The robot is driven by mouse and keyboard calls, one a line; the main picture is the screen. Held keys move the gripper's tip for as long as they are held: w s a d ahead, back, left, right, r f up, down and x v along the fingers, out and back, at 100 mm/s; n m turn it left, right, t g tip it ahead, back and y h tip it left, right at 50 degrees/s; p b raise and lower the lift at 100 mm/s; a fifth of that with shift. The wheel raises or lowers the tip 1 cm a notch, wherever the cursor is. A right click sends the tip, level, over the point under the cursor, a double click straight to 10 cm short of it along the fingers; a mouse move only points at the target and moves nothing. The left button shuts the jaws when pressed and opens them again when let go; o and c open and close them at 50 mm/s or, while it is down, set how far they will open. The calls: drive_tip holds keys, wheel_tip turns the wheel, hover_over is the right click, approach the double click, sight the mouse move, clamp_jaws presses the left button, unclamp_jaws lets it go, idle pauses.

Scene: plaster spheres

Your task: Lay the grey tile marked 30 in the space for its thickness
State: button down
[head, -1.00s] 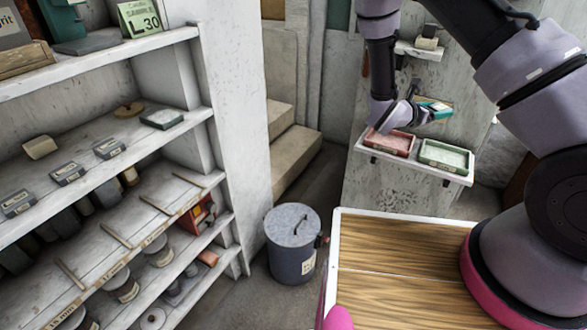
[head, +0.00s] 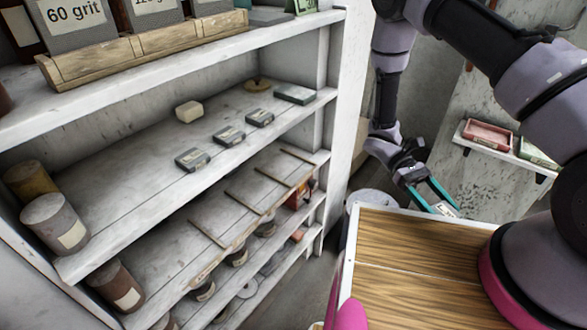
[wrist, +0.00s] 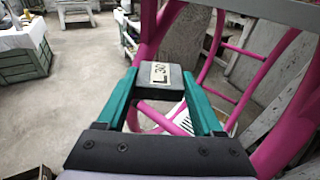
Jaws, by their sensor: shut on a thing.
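My gripper (head: 437,192) is shut on the grey tile (wrist: 160,82), holding its sides between two teal fingers. The tile's pale label reads 30 in the wrist view. In the head view the tile (head: 446,209) is partly hidden, held in the air beside the wooden top. At left, a shelf board (head: 225,222) is split into spaces by thin wooden strips (head: 243,203). These spaces look empty of tiles. Labels on its front edge are too small to read now. My gripper is well to the right of these spaces.
Cans (head: 55,222) stand at left. A wall shelf holds a red tray (head: 488,135) and a green tray (head: 537,152). A wood-topped surface (head: 420,260) is in front.

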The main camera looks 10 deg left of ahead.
drive_tip(key=s+a+f+m+g+y, duration=0.1)
drive_tip(key=s+a+m+g+y, duration=0.15)
drive_tip(key=a+m+y, duration=0.4)
drive_tip(key=s+a+f+m+g+y, duration=0.1)
drive_tip(key=s+a+f+y, duration=0.2)
drive_tip(key=a, duration=0.6)
drive_tip(key=w+a+m+t+y, duration=0.2)
drive_tip(key=a+m+y, duration=0.3)
drive_tip(key=a, duration=0.4)
drive_tip(key=w+a+m+t+y, duration=0.2)
drive_tip(key=a+m+t+y, duration=0.15)
drive_tip(key=a+y, duration=0.4)
drive_tip(key=m+t+y, duration=0.3)
drive_tip(key=m+t, duration=1.1)
drive_tip(key=t, duration=0.3)
hover_over(289, 170)
wheel_tip(289, 170, down, 4)
drive_tip(key=shift+w+f, duration=0.1)
drive_tip(key=shift+f, duration=2.55)
